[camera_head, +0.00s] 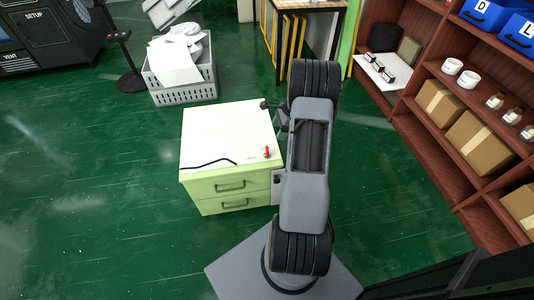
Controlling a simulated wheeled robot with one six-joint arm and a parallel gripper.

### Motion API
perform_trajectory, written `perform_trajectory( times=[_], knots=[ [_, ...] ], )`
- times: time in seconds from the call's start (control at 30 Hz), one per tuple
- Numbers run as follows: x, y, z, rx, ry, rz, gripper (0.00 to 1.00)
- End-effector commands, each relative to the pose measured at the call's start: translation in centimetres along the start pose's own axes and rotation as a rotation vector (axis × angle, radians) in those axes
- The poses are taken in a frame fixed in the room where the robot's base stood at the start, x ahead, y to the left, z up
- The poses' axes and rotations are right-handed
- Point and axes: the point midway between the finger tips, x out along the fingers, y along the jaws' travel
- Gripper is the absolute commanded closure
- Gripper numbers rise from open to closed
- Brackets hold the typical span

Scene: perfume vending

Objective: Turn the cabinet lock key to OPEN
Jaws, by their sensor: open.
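The cabinet (228,186) is a low, pale green unit with two drawers and a white top, standing on the green floor near the middle. A small grey and dark fitting (277,181) shows at the right end of its front, beside my arm. It may be the lock, but I cannot make out a key or which way it is turned. My gripper (267,104) shows as a small dark shape left of my arm, over the far right corner of the cabinet top. It is open, with nothing visible in it, and is well apart from that fitting.
A small red object (267,152) and a black cable (209,163) lie on the cabinet top. A grey crate (184,96) with white contents stands behind. A wooden shelf (428,136) with boxes and cups lines the right. The floor left of the cabinet is clear.

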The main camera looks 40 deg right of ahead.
Motion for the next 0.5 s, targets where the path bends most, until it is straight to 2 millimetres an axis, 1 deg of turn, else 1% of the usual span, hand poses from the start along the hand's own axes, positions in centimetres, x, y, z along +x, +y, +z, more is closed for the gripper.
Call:
perform_trajectory(
  times=[0.03,0.17,0.3,0.5],
  knots=[
    [1.0,0.0,-0.2,0.005,-0.001,0.002,0.3],
    [3.3,0.1,-0.2,0.006,-0.002,0.004,0.3],
    [6.1,0.1,-0.1,0.004,-0.002,0.005,0.3],
    [9.6,0.1,-0.1,0.002,-0.001,0.003,0.3]
  ],
)
